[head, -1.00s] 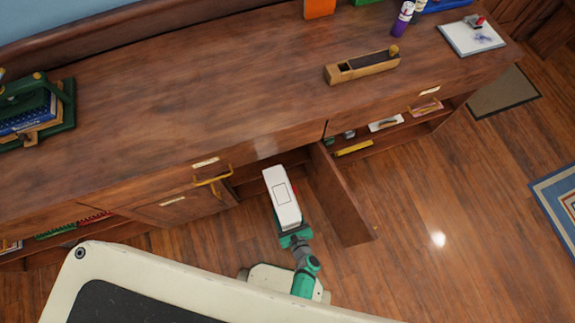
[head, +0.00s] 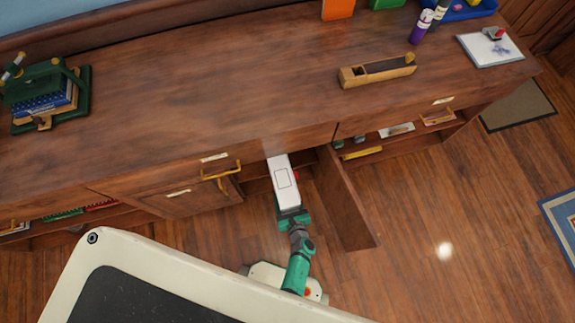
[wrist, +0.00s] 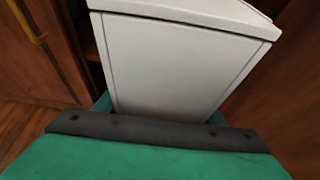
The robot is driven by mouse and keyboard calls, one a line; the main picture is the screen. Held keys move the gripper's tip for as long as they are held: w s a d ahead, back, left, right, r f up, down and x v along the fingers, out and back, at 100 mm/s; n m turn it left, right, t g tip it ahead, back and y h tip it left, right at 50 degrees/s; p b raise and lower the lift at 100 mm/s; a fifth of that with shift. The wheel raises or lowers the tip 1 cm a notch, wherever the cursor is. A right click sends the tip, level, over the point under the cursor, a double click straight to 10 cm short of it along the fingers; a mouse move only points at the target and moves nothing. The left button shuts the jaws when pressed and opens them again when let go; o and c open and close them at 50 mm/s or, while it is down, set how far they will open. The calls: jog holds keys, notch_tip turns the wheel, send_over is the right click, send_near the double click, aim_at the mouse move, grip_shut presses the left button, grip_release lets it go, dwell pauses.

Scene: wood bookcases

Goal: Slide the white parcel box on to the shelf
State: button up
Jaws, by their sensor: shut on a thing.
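The white parcel box (head: 284,181) is in my gripper, in front of the open cupboard under the counter. Its far end reaches in under the counter's front edge. In the wrist view the box (wrist: 175,65) fills the middle, tilted a little. My gripper (head: 291,212) is shut on the near end of the box; its green body and dark pad (wrist: 150,131) show at the bottom of the wrist view. The shelf (head: 258,186) shows only in part inside the cupboard; the box and counter hide the rest.
An open cupboard door (head: 345,203) stands out just right of the box. The counter (head: 220,110) overhangs the opening. Floor (head: 440,200) is clear on the right.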

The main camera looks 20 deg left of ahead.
jog(key=shift+w+a+f, duration=0.1)
jog(key=shift+w+a, duration=2.2)
jog(key=shift+w, duration=1.1)
jog(key=shift+w+a, duration=2.35)
jog(key=shift+w, duration=1.1)
jog(key=shift+w+a+f, duration=0.1)
jog(key=shift+w+a, duration=2.2)
jog(key=shift+w, duration=1.1)
jog(key=o, duration=1.4)
jog(key=shift+s+d, duration=0.1)
jog(key=shift+d, duration=0.05)
